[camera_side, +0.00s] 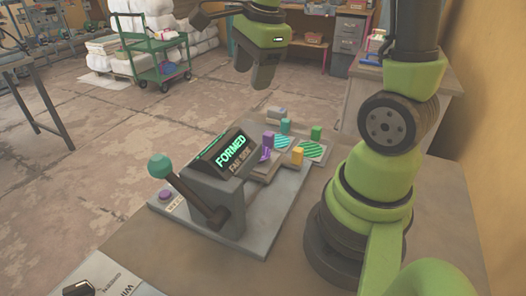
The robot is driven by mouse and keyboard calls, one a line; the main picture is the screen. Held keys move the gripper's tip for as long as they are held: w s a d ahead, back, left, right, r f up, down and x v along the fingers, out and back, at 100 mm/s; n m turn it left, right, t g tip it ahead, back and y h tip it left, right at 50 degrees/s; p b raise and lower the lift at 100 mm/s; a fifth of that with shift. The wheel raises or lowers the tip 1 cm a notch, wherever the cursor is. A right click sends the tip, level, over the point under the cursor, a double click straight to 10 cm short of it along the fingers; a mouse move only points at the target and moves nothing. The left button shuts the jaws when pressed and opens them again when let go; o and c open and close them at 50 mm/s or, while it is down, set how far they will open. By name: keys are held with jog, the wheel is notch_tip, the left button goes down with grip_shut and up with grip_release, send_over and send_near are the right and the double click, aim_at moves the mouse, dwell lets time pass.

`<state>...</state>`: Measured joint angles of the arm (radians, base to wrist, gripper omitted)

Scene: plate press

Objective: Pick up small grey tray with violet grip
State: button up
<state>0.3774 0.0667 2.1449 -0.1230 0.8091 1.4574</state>
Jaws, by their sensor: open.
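A violet grip (267,144) stands upright just right of the press display. The small grey tray under it is partly hidden by the press, so its outline is hard to tell. My gripper (254,70) is open and empty, fingers pointing down. It appears above and behind the violet grip in the picture, clear of it and of the press (218,188).
The press display (232,151) reads "FORMED". A lever with a teal knob (160,166) sticks out at left, near a violet button (166,196).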

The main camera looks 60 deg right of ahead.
aim_at(268, 133)
jog(key=d+f+m+g, duration=0.1)
jog(key=d+f+m, duration=0.1)
jog(key=f+m, duration=0.1)
jog(key=d+f+m+g, duration=0.1)
jog(key=d+f+m, duration=0.2)
jog(key=m, duration=0.1)
jog(key=d+f+m, duration=0.3)
jog(key=f+m, duration=0.1)
jog(key=shift+w+d+g, duration=0.1)
jog(key=shift+w+g, duration=0.1)
jog(key=shift+g, duration=0.2)
jog(key=shift+m, duration=0.4)
notch_tip(268, 133, down, 4)
jog(key=shift+f, duration=0.2)
jog(key=shift+s+f, duration=0.1)
jog(key=shift+f, duration=2.65)
jog(key=c, duration=1)
